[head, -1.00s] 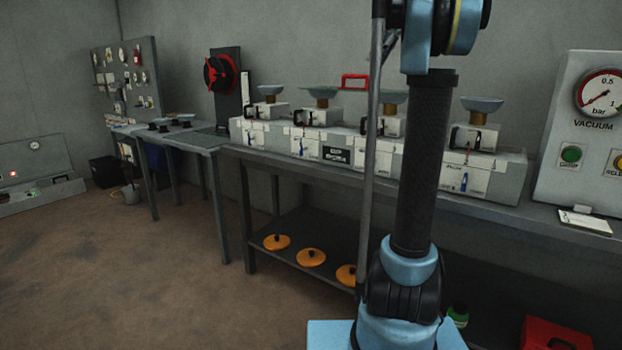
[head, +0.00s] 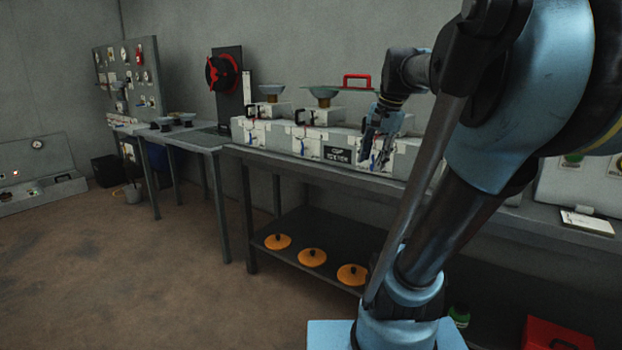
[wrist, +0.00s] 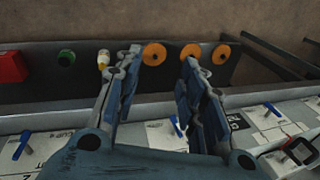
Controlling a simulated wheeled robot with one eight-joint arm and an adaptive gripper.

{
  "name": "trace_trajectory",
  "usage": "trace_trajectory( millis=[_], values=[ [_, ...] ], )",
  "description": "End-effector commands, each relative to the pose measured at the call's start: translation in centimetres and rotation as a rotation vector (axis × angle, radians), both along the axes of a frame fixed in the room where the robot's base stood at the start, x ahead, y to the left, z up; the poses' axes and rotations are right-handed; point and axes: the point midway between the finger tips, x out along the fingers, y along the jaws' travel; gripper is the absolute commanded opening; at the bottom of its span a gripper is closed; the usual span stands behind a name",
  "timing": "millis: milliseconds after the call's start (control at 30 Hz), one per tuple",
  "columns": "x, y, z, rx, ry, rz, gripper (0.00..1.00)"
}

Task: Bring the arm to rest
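My arm (head: 440,225) leans across the right side of the head view, with its blue upper link large in front. My gripper (head: 376,158) points downward in front of the white row of bench units (head: 312,140). In the wrist view my gripper (wrist: 160,78) has its two fingers spread apart with nothing between them. The bench front and its units lie below the fingers in that view. Whether the fingers touch anything is hard to tell, but no contact shows.
The bench (head: 232,152) runs along the wall. Orange discs (head: 312,257), a green item (head: 459,315) and a red box (head: 556,336) lie low under it. Open floor (head: 130,270) lies to the left.

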Motion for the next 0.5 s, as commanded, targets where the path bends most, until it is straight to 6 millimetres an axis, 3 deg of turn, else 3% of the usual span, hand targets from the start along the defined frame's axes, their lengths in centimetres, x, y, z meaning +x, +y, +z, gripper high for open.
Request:
trace_trajectory(
  millis=[33,300,500],
  values=[
    [-1.6,0.1,-2.2,-0.029,-0.008,0.063,0.37],
    [-9.2,-0.2,-13.7,-0.189,-0.042,0.440,0.37],
    [-13.2,-0.7,-20.4,-0.279,-0.052,0.660,0.37]
  ],
)
